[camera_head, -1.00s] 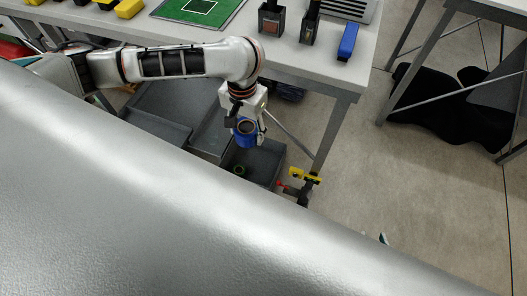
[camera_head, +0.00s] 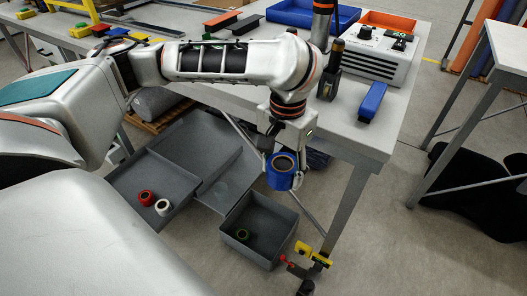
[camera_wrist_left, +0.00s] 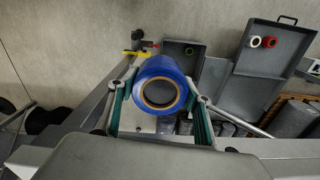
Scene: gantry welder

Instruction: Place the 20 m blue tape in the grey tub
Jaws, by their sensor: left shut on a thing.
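The blue tape roll (camera_head: 281,172) is held in my left gripper (camera_head: 284,160), which is shut on it. In the left wrist view the roll (camera_wrist_left: 161,93) sits between the two fingers of the gripper (camera_wrist_left: 160,110), with its open core facing the camera. A small grey tub (camera_head: 266,222) stands low by the table leg, with a green roll (camera_head: 242,235) inside. In the head view the tape is above and slightly right of this tub, clear of it. The tub also shows in the left wrist view (camera_wrist_left: 176,62), beyond the tape. My right gripper is not in view.
A larger grey tray (camera_head: 172,183) holds a red roll (camera_head: 146,196) and a white roll (camera_head: 163,207). A yellow-and-red clamp-like tool (camera_head: 312,255) is beside the tub. The table (camera_head: 350,140) with its corner leg is close behind the gripper. A blue block (camera_head: 372,101) lies on the table.

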